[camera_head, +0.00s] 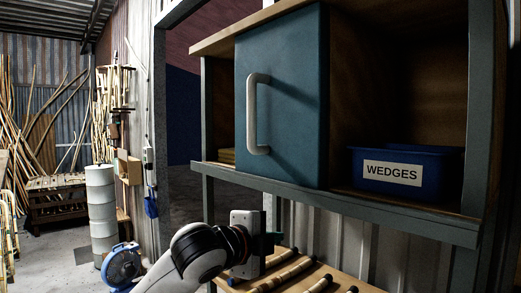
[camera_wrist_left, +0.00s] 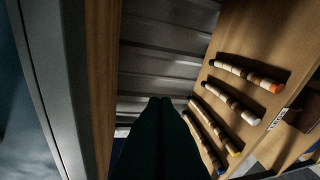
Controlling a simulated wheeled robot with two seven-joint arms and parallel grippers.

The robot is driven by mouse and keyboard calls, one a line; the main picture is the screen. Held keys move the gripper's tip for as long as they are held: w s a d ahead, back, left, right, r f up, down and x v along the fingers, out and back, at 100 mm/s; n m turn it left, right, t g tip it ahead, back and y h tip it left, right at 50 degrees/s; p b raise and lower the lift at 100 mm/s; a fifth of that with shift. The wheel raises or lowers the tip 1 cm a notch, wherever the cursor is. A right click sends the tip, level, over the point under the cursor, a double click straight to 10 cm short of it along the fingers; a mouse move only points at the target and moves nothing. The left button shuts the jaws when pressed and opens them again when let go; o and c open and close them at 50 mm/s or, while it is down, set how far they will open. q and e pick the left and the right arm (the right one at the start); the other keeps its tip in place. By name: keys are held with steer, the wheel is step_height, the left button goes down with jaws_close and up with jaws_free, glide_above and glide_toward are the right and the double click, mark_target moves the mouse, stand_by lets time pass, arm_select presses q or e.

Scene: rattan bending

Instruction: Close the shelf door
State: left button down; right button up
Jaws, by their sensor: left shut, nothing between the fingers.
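The shelf (camera_head: 350,205) has a teal door (camera_head: 300,110) with a pale vertical handle (camera_head: 252,114). The door covers the left-middle part of the shelf front; the right part is open and shows a blue bin labelled WEDGES (camera_head: 405,172). A narrow gap at the far left of the shelf is also uncovered. My left gripper (camera_head: 277,239) is below the shelf, under the door, pointing right and touching neither door nor handle. Its dark fingers show pressed together and empty in the left wrist view (camera_wrist_left: 163,102). My right gripper is in neither view.
A grey shelf post (camera_head: 482,120) stands at the right. White stacked cylinders (camera_head: 101,215) and a blue fan (camera_head: 121,265) stand left.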

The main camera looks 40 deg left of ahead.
arm_select(q)
steer(key=s+r+m+t, duration=0.2)
steer(key=s+r, duration=0.2)
steer(key=r, duration=0.4)
steer(key=s+r+m+t, duration=0.1)
steer(key=s+r+m, duration=0.1)
steer(key=s+r, duration=0.4)
steer(key=p, duration=0.7)
glide_toward(273, 151)
steer(key=shift+y, duration=0.3)
steer(key=w+d, duration=0.2)
steer(key=w, duration=0.1)
steer(key=w+d, duration=0.1)
steer(key=w, duration=0.1)
steer(key=shift+d, duration=0.2)
steer(key=a, duration=0.3)
steer(key=shift+a, duration=0.55)
steer(key=shift+d, duration=0.1)
